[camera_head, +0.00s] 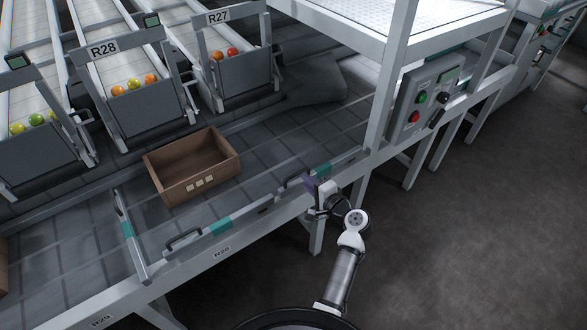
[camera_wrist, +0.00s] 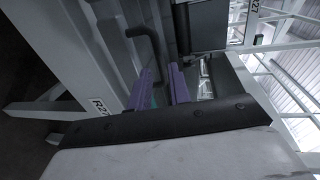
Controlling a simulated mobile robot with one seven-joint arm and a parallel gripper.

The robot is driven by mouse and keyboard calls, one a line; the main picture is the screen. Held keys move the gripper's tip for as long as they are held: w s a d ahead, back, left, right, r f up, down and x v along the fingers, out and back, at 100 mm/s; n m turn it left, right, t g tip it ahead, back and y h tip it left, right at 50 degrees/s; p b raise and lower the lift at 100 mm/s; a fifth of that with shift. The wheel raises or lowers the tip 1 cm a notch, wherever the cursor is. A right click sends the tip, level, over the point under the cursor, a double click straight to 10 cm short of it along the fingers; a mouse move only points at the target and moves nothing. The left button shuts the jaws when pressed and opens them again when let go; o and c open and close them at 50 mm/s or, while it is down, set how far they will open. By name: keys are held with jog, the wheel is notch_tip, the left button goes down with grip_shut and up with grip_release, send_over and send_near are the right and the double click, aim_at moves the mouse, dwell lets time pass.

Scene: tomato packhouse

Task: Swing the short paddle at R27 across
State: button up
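The R27 paddle (camera_head: 345,160) is a grey bar with a teal band, lying along the belt's near side rail. Its black handle (camera_head: 292,182) also shows in the wrist view (camera_wrist: 146,36), above my fingers. My gripper (camera_head: 310,183) is at the rail beside this paddle, close to the handle. In the wrist view, its two purple fingers (camera_wrist: 163,86) stand apart. A bit of teal shows by the left finger; I cannot tell whether the fingers touch the paddle. The R27 label (camera_wrist: 99,105) is left of the fingers.
A brown crate (camera_head: 168,184) stands on the belt, left of my gripper. Another paddle (camera_head: 137,258) lies across the belt further left; the R28 paddle (camera_head: 245,214) lies along the rail. A post and button box (camera_head: 405,112) stand right of my gripper.

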jog(key=p+x, duration=0.1)
jog(key=x, duration=0.7)
jog(key=shift+c, duration=0.3)
grip_shut()
